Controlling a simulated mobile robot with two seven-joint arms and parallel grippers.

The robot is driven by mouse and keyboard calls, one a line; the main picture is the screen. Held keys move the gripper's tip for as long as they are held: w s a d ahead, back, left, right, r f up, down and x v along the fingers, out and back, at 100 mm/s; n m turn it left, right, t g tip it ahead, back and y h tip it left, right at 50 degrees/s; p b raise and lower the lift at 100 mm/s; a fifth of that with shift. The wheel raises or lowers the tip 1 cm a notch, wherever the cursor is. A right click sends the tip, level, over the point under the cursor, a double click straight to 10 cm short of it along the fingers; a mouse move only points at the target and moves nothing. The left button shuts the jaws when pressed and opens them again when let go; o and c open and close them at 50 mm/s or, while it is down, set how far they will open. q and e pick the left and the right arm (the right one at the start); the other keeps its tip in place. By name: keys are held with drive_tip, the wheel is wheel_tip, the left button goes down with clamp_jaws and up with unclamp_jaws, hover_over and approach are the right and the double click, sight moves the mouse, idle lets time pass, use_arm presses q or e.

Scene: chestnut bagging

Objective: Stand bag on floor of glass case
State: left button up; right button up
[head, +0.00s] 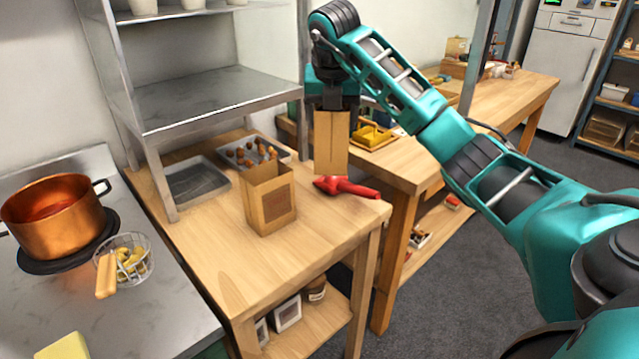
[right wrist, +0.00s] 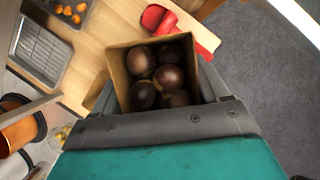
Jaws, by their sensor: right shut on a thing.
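My right gripper (head: 333,100) is shut on a brown paper bag (head: 331,143) and holds it upright above the right edge of the wooden table. In the right wrist view the held bag (right wrist: 118,70) is open at the top, with several dark chestnuts (right wrist: 168,78) inside. A second brown paper bag (head: 270,202) with a dark label stands on the table, left of and below the held one. A steel shelf unit (head: 200,98) stands over the back of the table; I cannot tell whether it is the glass case. My left gripper is not in view.
A grey tray (head: 195,183) and a tray of chestnuts (head: 250,153) lie under the shelf. A red tool (head: 345,187) lies near the table's right edge. A copper pot (head: 55,220) and a wire basket (head: 128,262) are at left. The table's front is clear.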

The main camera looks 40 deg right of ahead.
wheel_tip(320, 180, down, 13)
drive_tip(key=shift+f, duration=0.2)
idle(0.3)
drive_tip(key=shift+f, duration=0.1)
drive_tip(key=o, duration=1.8)
